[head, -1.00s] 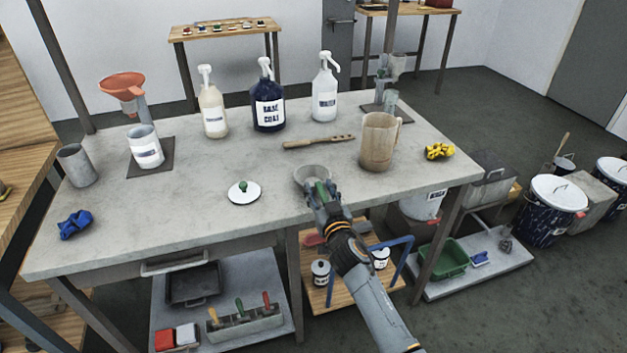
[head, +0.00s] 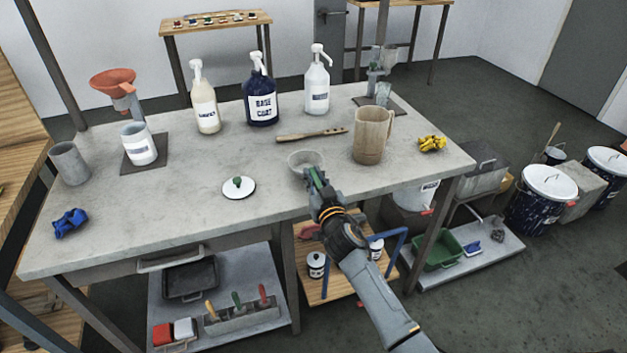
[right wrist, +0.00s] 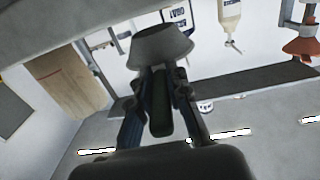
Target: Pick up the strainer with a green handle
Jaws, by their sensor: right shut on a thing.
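The strainer (head: 305,159) has a pale grey bowl and a green handle (head: 318,180). It is at the front edge of the grey table, right of the middle in the head view. My right gripper (head: 322,190) is shut on the green handle. In the right wrist view the strainer's bowl (right wrist: 161,46) is beyond the fingertips, with the dark handle between the fingers (right wrist: 160,95). The bowl appears at or just above the tabletop; I cannot tell if it touches. My left gripper is not in view.
A white lid with a green knob (head: 238,187) lies to the left. Pump bottles (head: 262,98) line the back. The table's front middle is mostly clear.

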